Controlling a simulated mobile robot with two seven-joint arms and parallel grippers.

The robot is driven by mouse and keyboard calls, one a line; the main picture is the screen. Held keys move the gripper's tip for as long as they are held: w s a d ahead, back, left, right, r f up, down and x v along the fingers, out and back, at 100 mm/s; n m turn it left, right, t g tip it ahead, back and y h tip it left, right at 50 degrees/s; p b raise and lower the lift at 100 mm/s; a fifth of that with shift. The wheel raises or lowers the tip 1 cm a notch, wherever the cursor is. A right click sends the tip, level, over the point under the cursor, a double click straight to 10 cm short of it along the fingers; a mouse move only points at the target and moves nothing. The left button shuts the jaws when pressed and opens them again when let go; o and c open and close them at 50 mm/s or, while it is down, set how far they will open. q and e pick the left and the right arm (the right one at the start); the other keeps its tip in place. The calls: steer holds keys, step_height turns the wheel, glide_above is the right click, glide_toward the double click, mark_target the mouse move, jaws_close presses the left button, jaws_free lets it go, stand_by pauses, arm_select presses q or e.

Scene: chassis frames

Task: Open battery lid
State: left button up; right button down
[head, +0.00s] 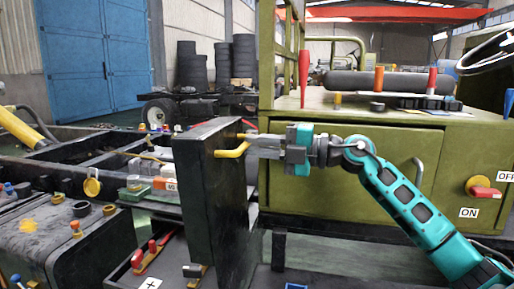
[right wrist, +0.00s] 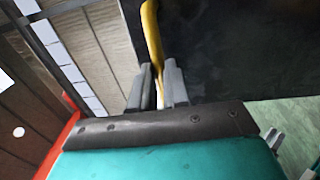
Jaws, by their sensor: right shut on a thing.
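The battery lid (head: 210,200) is a thick black panel that stands upright near the middle of the head view. It also shows as a dark surface in the right wrist view (right wrist: 235,50). A yellow handle (head: 232,152) is on its right face, and in the right wrist view the handle (right wrist: 150,30) runs down between my fingers. My right gripper (head: 250,146) is shut on the handle, reaching in from the right; its fingers also show in the wrist view (right wrist: 158,88). Below the lid is an open dark battery box (head: 125,276) with a plus mark. My left gripper is not in view.
A green cabinet (head: 330,190) with a red-handled switch (head: 482,190) stands behind my right arm. Black chassis rails (head: 95,150) and a dark tank (head: 45,235) with caps lie to the left. Blue doors (head: 90,55) and stacked tyres (head: 240,58) are farther back.

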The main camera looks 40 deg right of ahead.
steer(key=shift+s+d+f, duration=0.1)
steer(key=shift+s+f, duration=0.05)
steer(key=shift+f, duration=0.2)
steer(key=c, duration=1.1)
jaws_free()
steer(key=shift+d+r, duration=0.1)
steer(key=v, duration=1.2)
steer(key=shift+s+d, duration=0.25)
steer(key=shift+s, duration=0.05)
